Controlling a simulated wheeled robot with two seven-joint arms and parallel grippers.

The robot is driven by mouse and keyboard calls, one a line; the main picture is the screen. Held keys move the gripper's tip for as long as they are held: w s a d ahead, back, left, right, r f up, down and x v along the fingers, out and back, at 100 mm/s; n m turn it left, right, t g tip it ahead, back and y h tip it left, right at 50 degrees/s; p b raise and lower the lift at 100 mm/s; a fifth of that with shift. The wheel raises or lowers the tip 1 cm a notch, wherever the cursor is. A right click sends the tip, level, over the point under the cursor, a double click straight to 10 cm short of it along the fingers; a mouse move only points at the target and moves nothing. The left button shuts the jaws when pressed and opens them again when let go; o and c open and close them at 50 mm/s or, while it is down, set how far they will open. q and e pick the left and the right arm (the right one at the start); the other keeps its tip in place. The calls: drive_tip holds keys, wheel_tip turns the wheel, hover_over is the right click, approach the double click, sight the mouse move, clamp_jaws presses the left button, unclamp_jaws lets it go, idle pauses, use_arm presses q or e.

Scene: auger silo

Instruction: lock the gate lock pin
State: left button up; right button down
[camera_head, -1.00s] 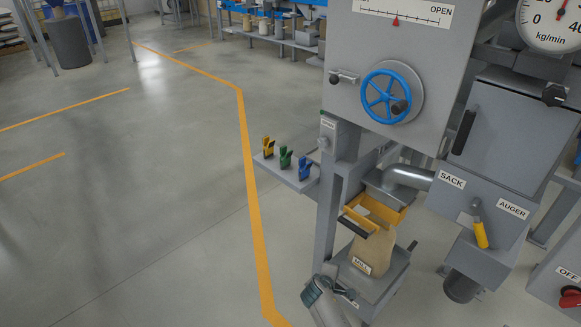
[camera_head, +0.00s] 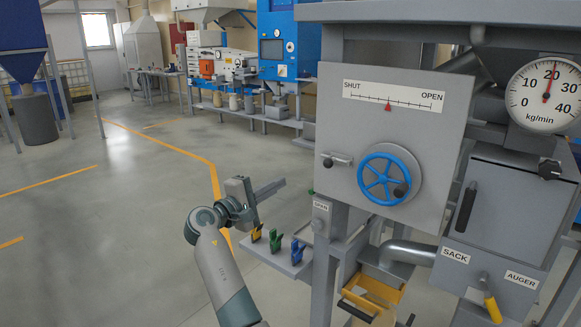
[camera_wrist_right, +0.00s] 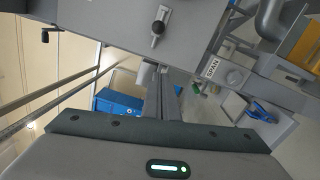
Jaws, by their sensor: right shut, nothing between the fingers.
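The gate lock pin (camera_head: 337,160) is a small metal pin with a dark knob on the grey gate panel (camera_head: 400,98), left of the blue handwheel (camera_head: 384,175). In the right wrist view the pin (camera_wrist_right: 159,25) shows near the top centre. My right gripper (camera_head: 282,185) is left of the panel and lower than the pin, apart from it. Its fingers also show in the right wrist view (camera_wrist_right: 165,85), shut and empty. The scale's red pointer stands near the middle between SHUT and OPEN. My left gripper is out of view.
A small shelf (camera_head: 282,258) with yellow, green and blue clips lies below my right gripper. A post with a SPAN label (camera_head: 320,207) stands beside it. The SACK/AUGER lever (camera_head: 492,307) is lower right. Open floor lies left.

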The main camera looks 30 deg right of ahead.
sight(330, 161)
drive_tip(key=shift+s+r, duration=0.15)
drive_tip(key=shift+r, duration=0.6)
drive_tip(key=d+r+p, duration=0.1)
drive_tip(key=d+p, duration=0.7)
drive_tip(key=d, duration=0.3)
drive_tip(key=shift+d, duration=0.25)
